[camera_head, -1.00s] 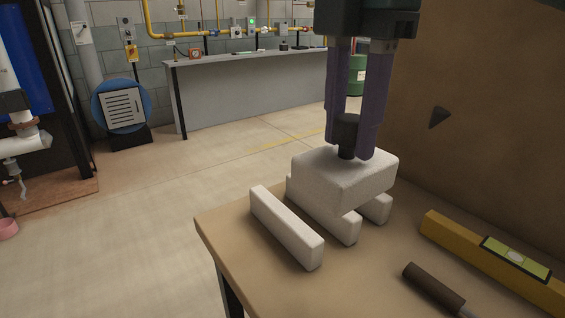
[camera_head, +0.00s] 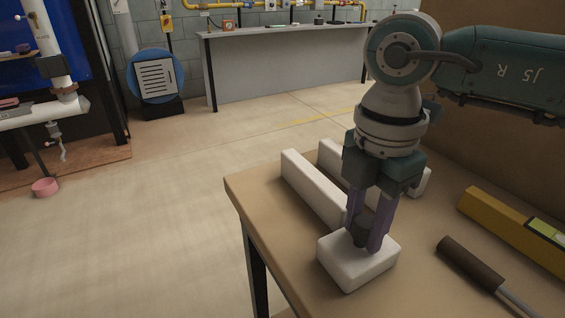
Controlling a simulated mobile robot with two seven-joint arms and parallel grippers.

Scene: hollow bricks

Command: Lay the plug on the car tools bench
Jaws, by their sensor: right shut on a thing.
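The plug (camera_head: 345,268) is a white block with a dark knob on top. My right gripper (camera_head: 366,240) points down with its purple fingers shut on the knob. The block is level over the front left part of the wooden bench (camera_head: 275,208); I cannot tell whether it touches the top. Behind it lie white bars: a long one (camera_head: 312,186) on the left, another (camera_head: 331,156) beside it, and a third (camera_head: 422,182) partly hidden by my right arm. My left gripper is not in view.
A yellow spirit level (camera_head: 495,222) and a dark-handled tool (camera_head: 470,262) lie to the right on the bench. A board stands along the bench's back right. A grey counter (camera_head: 280,70) stands far behind. Open floor lies to the left.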

